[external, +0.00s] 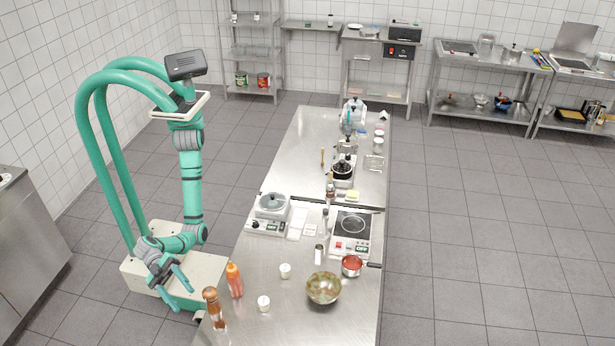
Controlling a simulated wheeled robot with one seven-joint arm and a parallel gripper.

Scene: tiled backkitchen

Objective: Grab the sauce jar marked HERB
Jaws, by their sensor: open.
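No label reading HERB can be made out in the external view; the lettering is too small. Two small white jars or cups stand on the near steel counter, one near the middle (285,270) and one closer to the front (263,303). Which thing is the HERB jar, I cannot tell. My gripper (173,285) is open and empty, left of the counter's edge, in front of my base. It is apart from everything on the counter.
An orange bottle (235,281) and a brown mill (214,309) stand by the counter's left edge, nearest my gripper. A patterned bowl (323,288), a red-filled pot (351,265) and a hotplate (350,226) stand farther right. A covered cooker (271,206) stands behind.

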